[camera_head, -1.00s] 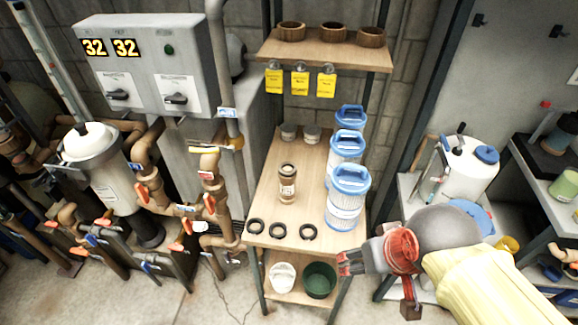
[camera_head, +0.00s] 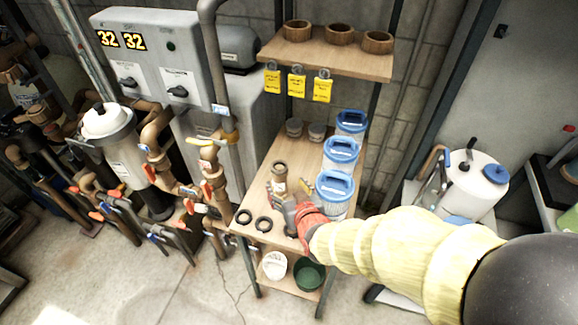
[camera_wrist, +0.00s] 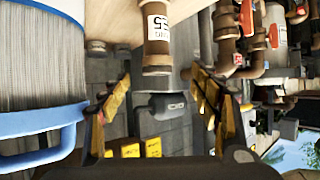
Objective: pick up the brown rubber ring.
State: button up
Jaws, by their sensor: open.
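Two dark rings, a left one (camera_head: 244,217) and one beside it (camera_head: 264,224), lie flat on the front edge of the wooden table (camera_head: 262,185). They look almost black; I cannot tell which is brown. A third ring, seen earlier to their right, is hidden behind my gripper (camera_head: 287,212). My gripper is over the table's front right part. In the wrist view my gripper (camera_wrist: 161,78) has its fingers apart, with nothing held between them. No ring shows in the wrist view.
A brown labelled canister (camera_head: 279,172) stands close behind my gripper; it also shows ahead in the wrist view (camera_wrist: 157,50). Blue-capped filter cartridges (camera_head: 335,188) stand at the table's right, close to my arm. A shelf (camera_head: 330,57) with brown cups is above. Pipes (camera_head: 225,165) flank the left.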

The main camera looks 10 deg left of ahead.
aim_at(279, 166)
jog(key=shift+t, duration=0.4)
jog(key=w+a, duration=0.1)
jog(key=w, duration=0.1)
jog(key=w+a+b, duration=0.1)
jog(key=w, duration=0.1)
jog(key=w+a+f, duration=0.1)
jog(key=w, duration=0.1)
jog(key=shift+w+f+b, duration=0.1)
jog(key=shift+b, duration=0.2)
jog(key=shift+w+a+f, duration=0.15)
jog(key=shift+w+a, duration=0.2)
jog(key=shift+w, duration=0.1)
jog(key=c, duration=0.9)
